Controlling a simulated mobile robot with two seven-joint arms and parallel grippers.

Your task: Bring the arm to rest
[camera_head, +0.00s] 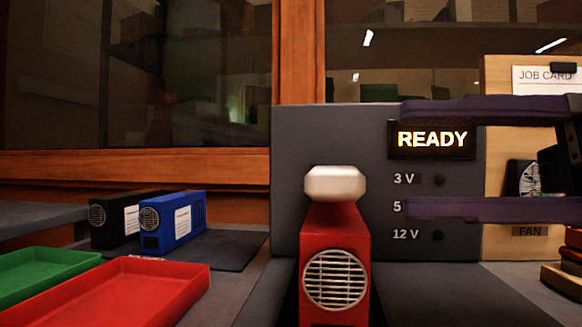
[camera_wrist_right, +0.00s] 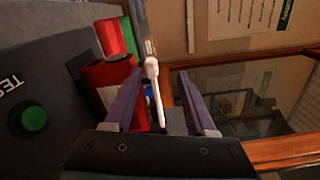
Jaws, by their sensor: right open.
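My right gripper (camera_head: 404,158) is open and empty, with its two purple fingers apart in front of the dark panel (camera_head: 290,150). In the head view its fingertips are to the right of a white knob-like piece (camera_head: 335,183) above a red unit (camera_head: 345,235) with a round grille. In the right wrist view the white piece (camera_wrist_right: 152,68) shows as a slim bar between the fingers (camera_wrist_right: 158,76), apparently beyond them. The panel display (camera_head: 432,139) reads READY. The upper finger passes over the display's top edge, and the lower one hides part of the middle voltage label. My left gripper is not in view.
A red tray (camera_head: 130,290) and a green tray (camera_head: 40,270) lie at the left. A blue unit (camera_head: 172,222) and a black unit (camera_head: 112,217) stand behind them. A job card board (camera_head: 500,85) stands at the right. A green button (camera_wrist_right: 34,118) shows in the wrist view.

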